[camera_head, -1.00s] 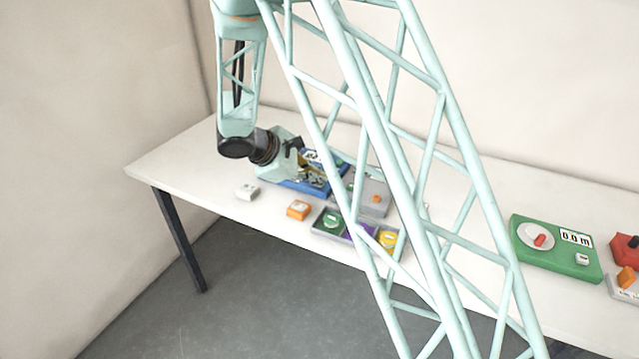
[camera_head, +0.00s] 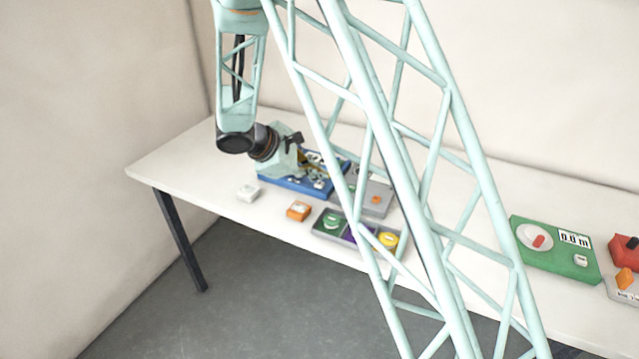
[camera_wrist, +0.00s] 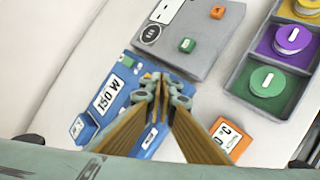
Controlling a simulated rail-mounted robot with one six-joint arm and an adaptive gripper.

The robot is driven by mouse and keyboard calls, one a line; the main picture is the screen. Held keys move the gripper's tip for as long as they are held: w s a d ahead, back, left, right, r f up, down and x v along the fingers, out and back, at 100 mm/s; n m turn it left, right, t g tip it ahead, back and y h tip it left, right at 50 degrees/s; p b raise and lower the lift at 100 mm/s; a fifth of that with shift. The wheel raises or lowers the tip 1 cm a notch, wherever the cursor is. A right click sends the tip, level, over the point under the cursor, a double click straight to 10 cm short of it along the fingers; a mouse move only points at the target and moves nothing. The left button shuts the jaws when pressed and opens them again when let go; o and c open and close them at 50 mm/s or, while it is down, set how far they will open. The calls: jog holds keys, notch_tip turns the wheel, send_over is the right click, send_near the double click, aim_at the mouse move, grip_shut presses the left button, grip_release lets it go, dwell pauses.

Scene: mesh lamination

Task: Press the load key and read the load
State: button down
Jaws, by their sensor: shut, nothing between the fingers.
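A blue unit (camera_wrist: 140,72) with a display (camera_wrist: 108,94) reading "150 W" lies below my gripper in the wrist view. A small blue block with a white face (camera_wrist: 82,127) is at its left end. My gripper (camera_wrist: 160,84) is shut and empty, with its tips over the blue unit; whether they touch it I cannot tell. The fingers hide part of the unit and any key under them. In the head view, my gripper (camera_head: 309,166) is over the same blue unit (camera_head: 291,184). I cannot tell which key is the load key.
A grey unit (camera_wrist: 185,65) has green and orange keys. A tray (camera_wrist: 235,83) holds green, purple and yellow discs. An orange box (camera_wrist: 230,138) is nearby.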

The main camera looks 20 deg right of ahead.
aim_at(319, 185)
jog(key=shift+r, duration=0.15)
jog(key=shift+r+p, duration=1.25)
jog(key=shift+r, duration=1.1)
